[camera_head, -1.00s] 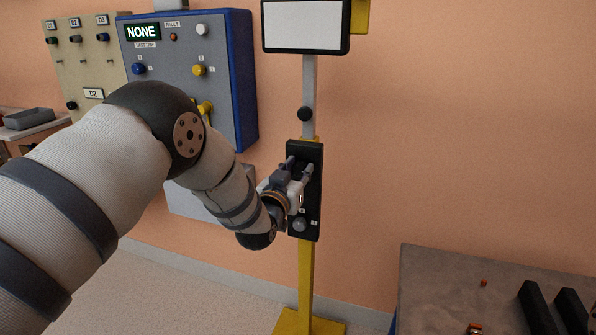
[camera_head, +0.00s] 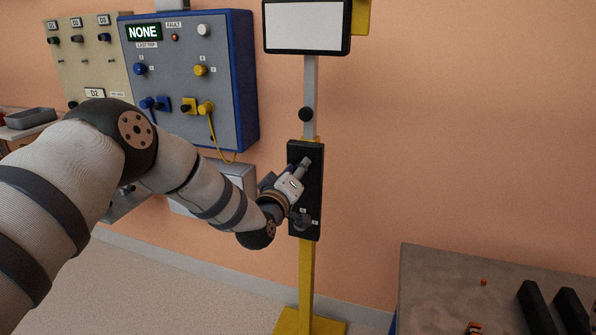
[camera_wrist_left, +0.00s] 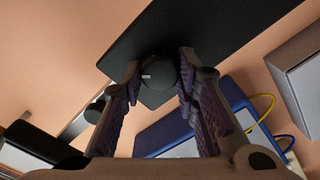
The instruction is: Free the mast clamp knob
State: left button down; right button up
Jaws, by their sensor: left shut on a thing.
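A black panel (camera_head: 312,232) is fixed to the front of the mast (camera_head: 309,85). My left gripper (camera_head: 301,187) is at this panel, turned so that one finger points up it. In the left wrist view my gripper (camera_wrist_left: 160,68) has its two fingers on either side of a round black knob (camera_wrist_left: 158,74) with a short white mark, and is shut on it. In the head view my gripper hides this knob. Another black knob (camera_head: 306,114) sits higher on the mast, above the panel, with nothing touching it. My right gripper is not in view.
A blue-edged fault box (camera_head: 228,120) with plugs and a hanging yellow cable is on the wall at left, behind my left arm. A white screen (camera_head: 306,25) tops the mast. A grey table (camera_head: 440,285) with black blocks stands at right. The wall right of the mast is clear.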

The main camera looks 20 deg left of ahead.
pick_arm(q)
jog(key=shift+f+n+b, duration=0.15)
jog(key=shift+n+b, duration=0.2)
jog(key=shift+n, duration=1.75)
jog(key=shift+f+n+b, duration=0.15)
jog(key=shift+n+b, duration=0.15)
jog(key=shift+n, duration=1.8)
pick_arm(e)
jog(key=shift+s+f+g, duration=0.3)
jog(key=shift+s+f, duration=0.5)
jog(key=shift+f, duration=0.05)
pick_arm(q)
jog(key=shift+d, duration=0.1)
jog(key=c, duration=1.2)
grip_release()
jog(key=shift+r, duration=0.1)
jog(key=shift+c, duration=0.2)
jog(key=s, duration=1.2)
jog(key=shift+a, duration=0.25)
